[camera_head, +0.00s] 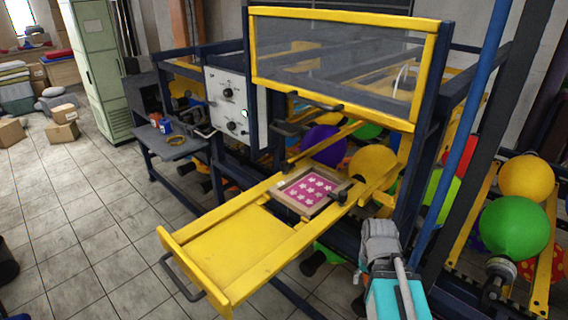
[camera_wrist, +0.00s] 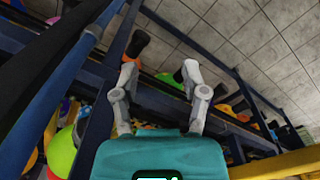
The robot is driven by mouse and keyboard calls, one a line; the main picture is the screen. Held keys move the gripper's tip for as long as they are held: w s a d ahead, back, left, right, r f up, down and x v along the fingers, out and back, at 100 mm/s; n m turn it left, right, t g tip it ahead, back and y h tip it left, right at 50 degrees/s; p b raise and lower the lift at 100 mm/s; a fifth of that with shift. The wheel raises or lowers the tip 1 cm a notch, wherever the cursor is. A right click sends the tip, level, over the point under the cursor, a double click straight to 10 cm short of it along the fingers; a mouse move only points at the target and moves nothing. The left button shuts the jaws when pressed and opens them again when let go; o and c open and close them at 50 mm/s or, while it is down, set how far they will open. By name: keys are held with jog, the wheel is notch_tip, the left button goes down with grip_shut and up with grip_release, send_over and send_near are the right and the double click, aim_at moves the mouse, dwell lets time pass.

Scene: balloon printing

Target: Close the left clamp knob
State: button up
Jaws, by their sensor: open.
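A screen-print frame with a pink, white-starred print (camera_head: 308,190) sits on the yellow sliding table (camera_head: 225,247). A black clamp knob (camera_head: 338,198) shows at the frame's near right edge. Another dark part lies at its left edge, too small to tell its state. My gripper (camera_head: 380,228) is right of the table, apart from the frame and knob. In the wrist view my gripper (camera_wrist: 160,73) has its two grey fingers spread with nothing between them. No clamp knob can be made out in the wrist view.
The yellow-framed clear guard (camera_head: 335,60) stands above the table. A control panel (camera_head: 230,105) is at left. A blue post (camera_head: 460,130) rises close to my arm. Balloons, including a green one (camera_head: 515,228), hang at right. Open tiled floor (camera_head: 90,250) lies at left.

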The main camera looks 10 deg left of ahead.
jog(key=o, duration=0.3)
jog(key=shift+r, duration=0.1)
jog(key=shift+o, duration=0.2)
jog(key=w+a+r+t+p, duration=0.1)
jog(key=w+r+p, duration=0.2)
jog(key=r+p, duration=0.4)
jog(key=w+r+p, duration=0.3)
jog(key=r+p, duration=0.3)
jog(key=w+a+r+n+t+y+p, duration=0.1)
jog(key=w+a+r+n+t+y, duration=0.2)
jog(key=w+a, duration=0.7)
jog(key=w+a+r+n+t+y+p, duration=0.1)
jog(key=w+a, duration=0.8)
jog(key=w, duration=0.9)
notch_tip(320, 180, up, 3)
jog(key=n+t+y, duration=0.1)
jog(key=n+y, duration=0.1)
jog(key=n, duration=0.2)
jog(key=shift+a+t, duration=0.35)
jog(key=shift+t, duration=0.05)
jog(key=shift+s+r, duration=0.1)
